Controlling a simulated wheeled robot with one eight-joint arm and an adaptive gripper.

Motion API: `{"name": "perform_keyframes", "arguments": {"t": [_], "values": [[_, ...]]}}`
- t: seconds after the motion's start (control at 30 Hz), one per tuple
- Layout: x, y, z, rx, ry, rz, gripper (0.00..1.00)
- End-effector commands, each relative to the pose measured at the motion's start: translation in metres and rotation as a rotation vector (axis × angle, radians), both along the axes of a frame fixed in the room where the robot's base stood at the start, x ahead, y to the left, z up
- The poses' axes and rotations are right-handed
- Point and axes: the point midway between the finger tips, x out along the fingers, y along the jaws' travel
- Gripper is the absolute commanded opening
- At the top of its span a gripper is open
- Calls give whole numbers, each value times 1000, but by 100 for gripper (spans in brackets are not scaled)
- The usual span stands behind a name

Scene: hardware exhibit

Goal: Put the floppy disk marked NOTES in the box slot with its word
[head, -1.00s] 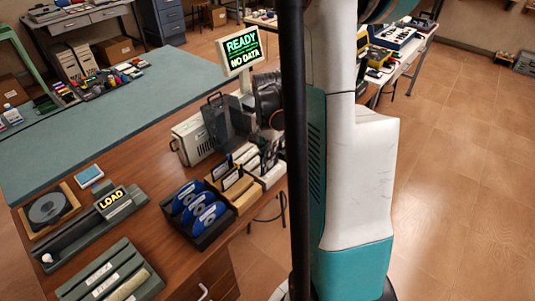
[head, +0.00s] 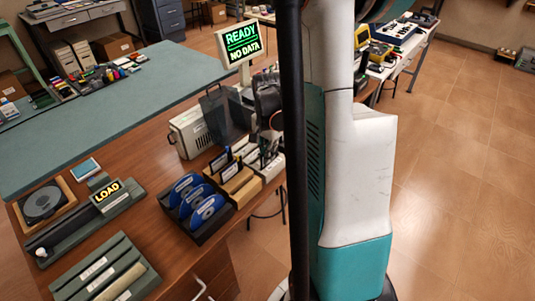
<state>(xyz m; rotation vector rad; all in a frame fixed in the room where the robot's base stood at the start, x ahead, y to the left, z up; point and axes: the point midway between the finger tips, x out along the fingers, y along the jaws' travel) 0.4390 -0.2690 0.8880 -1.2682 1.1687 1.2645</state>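A box with pale wooden slots (head: 243,191) stands on the wooden counter, with dark floppy disks (head: 220,161) upright in it. White-fronted slots (head: 272,170) adjoin it on the right. I cannot read the word NOTES on any disk or slot. My gripper (head: 264,154) is dark and points down over the back right of the box, just left of the black post. Its fingers are small and partly lost against the slots, so I cannot tell whether it is open or holds a disk.
A black rack of blue discs (head: 196,208) stands left of the box. A beige case (head: 190,134) and a monitor (head: 240,42) reading READY, NO DATA stand behind. A LOAD device (head: 107,192) and a grey slotted tray (head: 104,272) are at left. Bare counter lies between.

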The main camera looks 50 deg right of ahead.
Motion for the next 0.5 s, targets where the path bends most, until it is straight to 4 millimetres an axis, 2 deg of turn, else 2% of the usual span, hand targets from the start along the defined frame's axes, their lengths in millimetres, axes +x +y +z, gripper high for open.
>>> {"name": "perform_keyframes", "arguments": {"t": [0.2, 0.27, 0.33, 0.5], "values": [[0, 0, 0, 0, 0, 0, 0], [0, 0, 0, 0, 0, 0, 12], [0, 0, 0, 0, 0, 0, 28], [0, 0, 0, 0, 0, 0, 28]]}}
